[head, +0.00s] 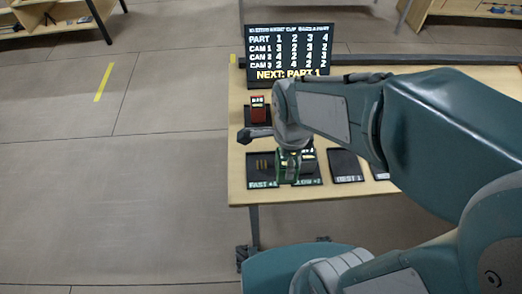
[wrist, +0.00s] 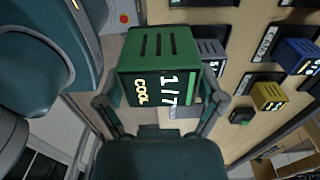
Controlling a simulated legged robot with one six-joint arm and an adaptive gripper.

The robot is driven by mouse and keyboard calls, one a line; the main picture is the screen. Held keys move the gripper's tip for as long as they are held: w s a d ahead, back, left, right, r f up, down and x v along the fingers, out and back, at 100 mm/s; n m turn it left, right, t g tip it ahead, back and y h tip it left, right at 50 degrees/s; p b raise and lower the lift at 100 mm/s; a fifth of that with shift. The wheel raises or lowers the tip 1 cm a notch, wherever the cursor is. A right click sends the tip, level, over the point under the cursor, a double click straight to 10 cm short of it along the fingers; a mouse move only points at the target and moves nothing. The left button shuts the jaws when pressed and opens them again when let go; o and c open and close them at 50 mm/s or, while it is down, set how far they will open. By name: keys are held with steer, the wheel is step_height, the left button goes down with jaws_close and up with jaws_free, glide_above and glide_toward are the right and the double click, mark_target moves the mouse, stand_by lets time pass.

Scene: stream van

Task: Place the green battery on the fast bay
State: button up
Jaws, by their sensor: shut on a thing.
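The green battery (wrist: 157,62) fills the middle of the wrist view, with "COOL" and "1/7" on its face. My gripper (wrist: 160,105) is shut on it, one finger at each side. In the head view the green battery (head: 288,166) hangs below my gripper (head: 291,148), partly hidden by it. The fast bay (head: 254,175) is the dark pad labelled "FAST" at the table's front left corner. In the head view the battery overlaps the bay's right edge and the slow pad's left part; I cannot tell its height above them.
A red battery (head: 258,112) stands on a pad behind the fast bay. A yellow battery (wrist: 268,96) and a blue battery (wrist: 300,55) show in the wrist view. A lettered board (head: 289,53) stands at the table's back. The rest pad (head: 345,164) looks empty.

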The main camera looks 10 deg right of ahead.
steer(key=w+a+f, duration=0.1)
steer(key=w+f, duration=0.1)
steer(key=w+a+f, duration=0.2)
steer(key=w+f, duration=0.1)
steer(key=w+a+f, duration=0.2)
steer(key=w+f, duration=0.1)
steer(key=shift+w, duration=0.1)
steer(key=shift+f, duration=1.5)
steer(key=shift+f, duration=0.1)
steer(key=o, duration=1)
